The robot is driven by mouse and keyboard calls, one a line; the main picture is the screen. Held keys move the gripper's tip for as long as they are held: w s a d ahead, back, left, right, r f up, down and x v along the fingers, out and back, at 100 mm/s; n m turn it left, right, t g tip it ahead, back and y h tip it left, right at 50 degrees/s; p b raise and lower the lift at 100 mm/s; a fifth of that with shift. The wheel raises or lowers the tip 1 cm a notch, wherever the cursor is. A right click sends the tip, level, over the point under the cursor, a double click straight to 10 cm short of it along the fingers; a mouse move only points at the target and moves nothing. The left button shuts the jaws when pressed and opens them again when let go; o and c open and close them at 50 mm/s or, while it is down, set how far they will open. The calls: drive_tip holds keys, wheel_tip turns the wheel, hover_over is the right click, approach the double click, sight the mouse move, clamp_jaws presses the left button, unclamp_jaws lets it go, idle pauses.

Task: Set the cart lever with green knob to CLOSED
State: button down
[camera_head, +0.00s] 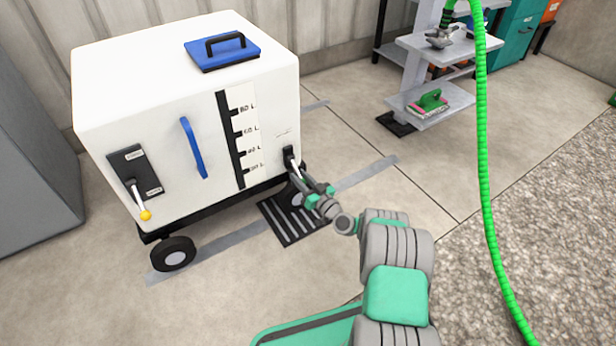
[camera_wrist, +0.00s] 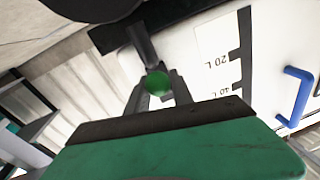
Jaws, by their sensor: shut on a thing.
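The white cart (camera_head: 185,75) stands at the left in the head view. The lever with green knob (camera_head: 293,165) is at the lower right of its front, its shaft slanting down toward my gripper (camera_head: 304,188). In the wrist view the green knob (camera_wrist: 157,83) sits between the fingers of my gripper (camera_wrist: 158,92), which is shut on it. The dark lever shaft (camera_wrist: 142,45) runs from the knob to the cart. In the head view my fingers hide the knob. The small marking near this lever is unreadable, so its CLOSED end cannot be told.
A second lever with a yellow knob (camera_head: 145,214) points down at the cart's left. A blue handle (camera_head: 194,147) and a level scale (camera_head: 240,135) are between the levers. A dark floor grate (camera_head: 280,222) lies below my gripper. A green hose (camera_head: 484,150) hangs at right.

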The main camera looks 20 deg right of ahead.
drive_tip(key=shift+a, duration=0.1)
drive_tip(key=c, duration=1.4)
unclamp_jaws()
drive_tip(key=shift+w, duration=0.1)
drive_tip(key=shift+c, duration=0.2)
drive_tip(key=shift+s+d, duration=0.3)
drive_tip(key=shift+s, duration=0.05)
drive_tip(key=p+v, duration=0.2)
drive_tip(key=v, duration=0.4)
drive_tip(key=shift+r+p, duration=0.1)
drive_tip(key=shift+p, duration=0.25)
drive_tip(key=shift+s+d, duration=0.1)
drive_tip(key=shift+s, duration=0.35)
